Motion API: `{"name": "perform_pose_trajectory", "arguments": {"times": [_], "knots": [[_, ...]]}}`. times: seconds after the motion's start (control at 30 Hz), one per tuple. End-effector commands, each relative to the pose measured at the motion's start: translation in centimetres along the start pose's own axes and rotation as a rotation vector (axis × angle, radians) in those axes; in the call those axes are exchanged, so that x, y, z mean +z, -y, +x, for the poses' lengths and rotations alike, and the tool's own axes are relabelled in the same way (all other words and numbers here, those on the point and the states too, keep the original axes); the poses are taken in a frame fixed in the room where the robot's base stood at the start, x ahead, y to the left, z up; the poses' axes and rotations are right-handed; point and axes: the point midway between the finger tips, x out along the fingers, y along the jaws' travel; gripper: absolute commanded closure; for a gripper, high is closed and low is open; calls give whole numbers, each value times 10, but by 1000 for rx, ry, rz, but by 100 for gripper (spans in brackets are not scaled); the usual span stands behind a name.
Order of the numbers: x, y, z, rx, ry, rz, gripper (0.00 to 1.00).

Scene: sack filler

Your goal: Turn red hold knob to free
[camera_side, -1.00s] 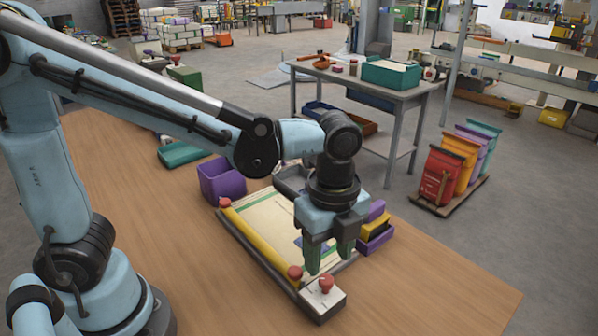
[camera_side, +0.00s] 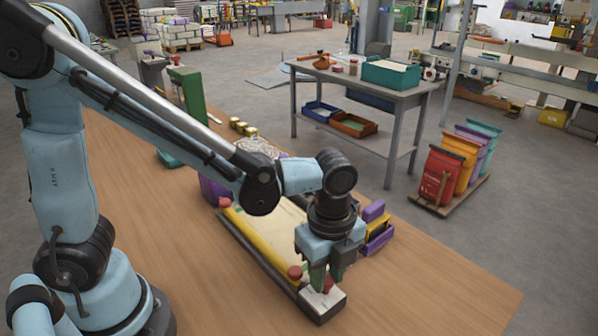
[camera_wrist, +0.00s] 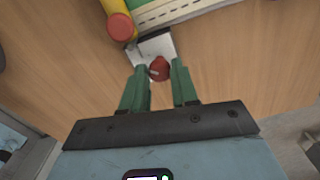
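The red hold knob (camera_side: 328,286) sits on a small white-topped block (camera_side: 322,304) at the near end of the filler board. In the wrist view the knob (camera_wrist: 159,69) shows at the tips of my green fingers, with a pale line on its side. My gripper (camera_side: 326,279) points down over the block, one finger on each side of the knob. In the wrist view the gripper (camera_wrist: 160,70) leaves little or no gap beside the knob, and I cannot tell whether both fingers touch it. The fingers hide part of the knob in the side view.
A yellow roller (camera_side: 258,241) with red end caps lies along the board, its near cap (camera_side: 295,272) close to my gripper's left. Purple and yellow bins (camera_side: 376,233) stand to the right. The wooden table is clear at the near right.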

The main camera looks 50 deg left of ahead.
Motion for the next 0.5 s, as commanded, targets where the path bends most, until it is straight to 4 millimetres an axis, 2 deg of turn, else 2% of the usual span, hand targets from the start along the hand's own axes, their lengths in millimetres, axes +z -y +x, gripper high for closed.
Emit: {"name": "perform_pose_trajectory", "arguments": {"times": [0.03,0.17,0.5], "knots": [[0,0,0,0,0,0,79],[0,0,0,0,0,0,99],[0,0,0,0,0,-43,100]]}}
